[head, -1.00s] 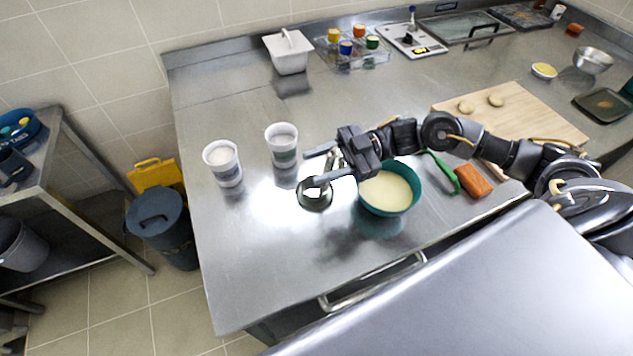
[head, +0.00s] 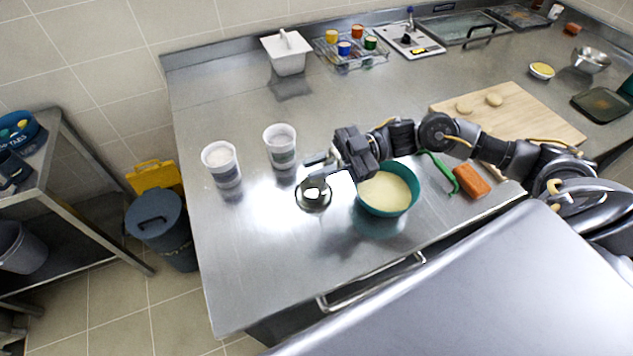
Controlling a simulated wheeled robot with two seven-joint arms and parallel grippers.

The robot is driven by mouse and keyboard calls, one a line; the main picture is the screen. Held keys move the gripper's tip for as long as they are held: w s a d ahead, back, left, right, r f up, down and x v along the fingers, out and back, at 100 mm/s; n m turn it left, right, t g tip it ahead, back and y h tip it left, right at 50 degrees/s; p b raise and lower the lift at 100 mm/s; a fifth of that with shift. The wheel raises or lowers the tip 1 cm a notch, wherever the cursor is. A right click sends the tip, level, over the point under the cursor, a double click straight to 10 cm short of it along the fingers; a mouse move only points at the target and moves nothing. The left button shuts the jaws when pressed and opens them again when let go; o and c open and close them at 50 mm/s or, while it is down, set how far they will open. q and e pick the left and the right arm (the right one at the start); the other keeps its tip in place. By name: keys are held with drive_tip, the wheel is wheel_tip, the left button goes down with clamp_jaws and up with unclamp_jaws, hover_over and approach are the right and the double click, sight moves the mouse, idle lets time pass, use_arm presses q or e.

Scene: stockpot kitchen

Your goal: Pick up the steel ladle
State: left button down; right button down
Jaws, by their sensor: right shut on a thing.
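The steel ladle (head: 313,199) is on the steel counter left of the teal bowl, its round bowl end toward the front and its handle running up to my right gripper. My right gripper (head: 318,170) reaches in from the right and is shut on the ladle's handle. Whether the ladle touches the counter cannot be told. My left gripper is not in view.
The teal bowl (head: 388,189) of pale batter stands just under my right wrist. Two white tubs (head: 280,146) (head: 222,164) stand to the left. A green-handled tool (head: 441,171) and an orange sponge (head: 471,181) lie right of the bowl. The counter's front left is clear.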

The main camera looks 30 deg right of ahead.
drive_tip(key=shift+r, duration=0.15)
drive_tip(key=s+d+r+b, duration=0.1)
drive_tip(key=s+d+r, duration=0.2)
drive_tip(key=s+r, duration=0.3)
drive_tip(key=s+d+r+b, duration=0.1)
drive_tip(key=s+d+r, duration=0.2)
drive_tip(key=s+r, duration=0.3)
drive_tip(key=shift+s+r, duration=0.35)
drive_tip(key=shift+r, duration=0.2)
